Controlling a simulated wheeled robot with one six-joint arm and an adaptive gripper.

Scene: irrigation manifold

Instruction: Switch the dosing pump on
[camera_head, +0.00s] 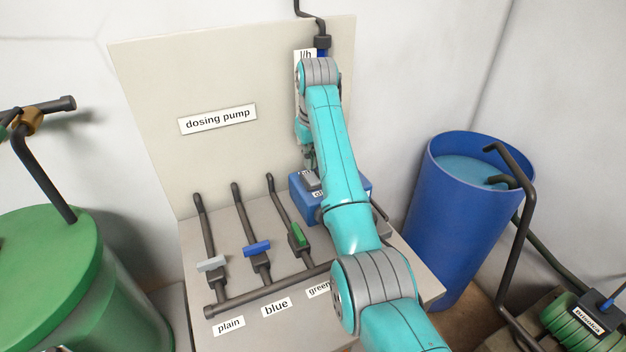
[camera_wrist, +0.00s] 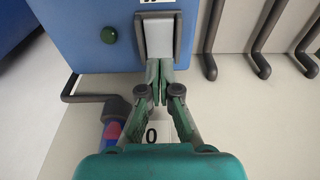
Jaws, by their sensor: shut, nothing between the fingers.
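In the wrist view the blue box (camera_wrist: 92,40) carries a light grey rocker switch (camera_wrist: 160,33) in a darker frame. A dark green round lamp or button (camera_wrist: 109,35) sits beside the switch. My gripper (camera_wrist: 160,68) is shut and empty, its fingertips at the switch's near edge; I cannot tell whether they touch. In the head view my gripper (camera_head: 309,166) is just above the box, and my arm hides part of it.
Three pipes with grey (camera_head: 211,264), blue (camera_head: 257,248) and green (camera_head: 298,236) valve handles stand left of the pump. A white plate reading "0" (camera_wrist: 157,133) and a red-and-blue tube (camera_wrist: 112,131) lie near my gripper. A blue barrel (camera_head: 450,220) stands right, a green tank (camera_head: 60,260) left.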

